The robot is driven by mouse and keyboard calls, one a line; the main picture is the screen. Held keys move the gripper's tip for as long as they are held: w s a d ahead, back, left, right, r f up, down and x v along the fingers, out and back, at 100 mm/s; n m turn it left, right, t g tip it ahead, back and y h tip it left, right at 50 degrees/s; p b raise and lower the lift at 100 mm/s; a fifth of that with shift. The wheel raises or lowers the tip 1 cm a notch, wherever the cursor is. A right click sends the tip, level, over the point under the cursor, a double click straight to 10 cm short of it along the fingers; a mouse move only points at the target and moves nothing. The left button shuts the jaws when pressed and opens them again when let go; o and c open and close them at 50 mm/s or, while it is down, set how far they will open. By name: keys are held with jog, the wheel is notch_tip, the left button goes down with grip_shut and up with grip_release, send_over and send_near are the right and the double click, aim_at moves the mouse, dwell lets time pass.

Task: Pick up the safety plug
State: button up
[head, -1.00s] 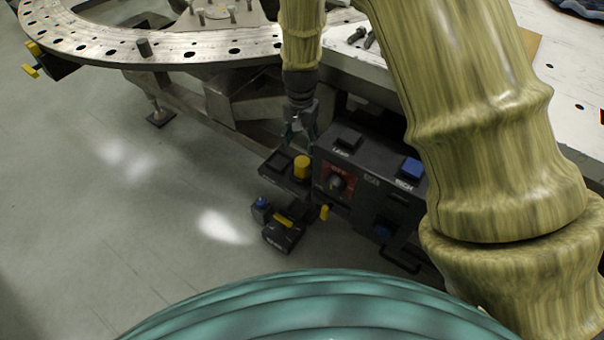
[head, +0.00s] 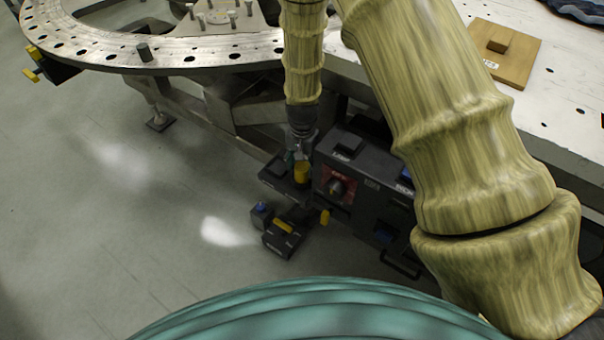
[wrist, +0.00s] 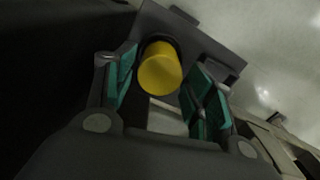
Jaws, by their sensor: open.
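The safety plug (head: 302,172) is a yellow cylinder standing upright in a dark holder (head: 274,181) attached beside the control box. It also shows in the wrist view (wrist: 160,70), between the far ends of my fingers. My gripper (head: 299,158) is above and right at the plug, pointing down. In the wrist view my gripper (wrist: 161,85) is open, with a teal-padded finger on each side of the plug. A gap shows on both sides, narrower on the left. The plug's lower end is hidden in the holder.
The dark control box (head: 370,178) with a red-plated knob stands just right of the plug. A smaller dark box (head: 284,238) with a yellow part lies on the floor in front. The metal table (head: 500,100) and ring plate (head: 170,60) are above. Floor at left is clear.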

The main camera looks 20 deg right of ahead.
notch_tip(320, 180, down, 2)
jog(key=shift+f, duration=0.15)
jog(key=c, duration=0.9)
jog(key=shift+o, duration=0.2)
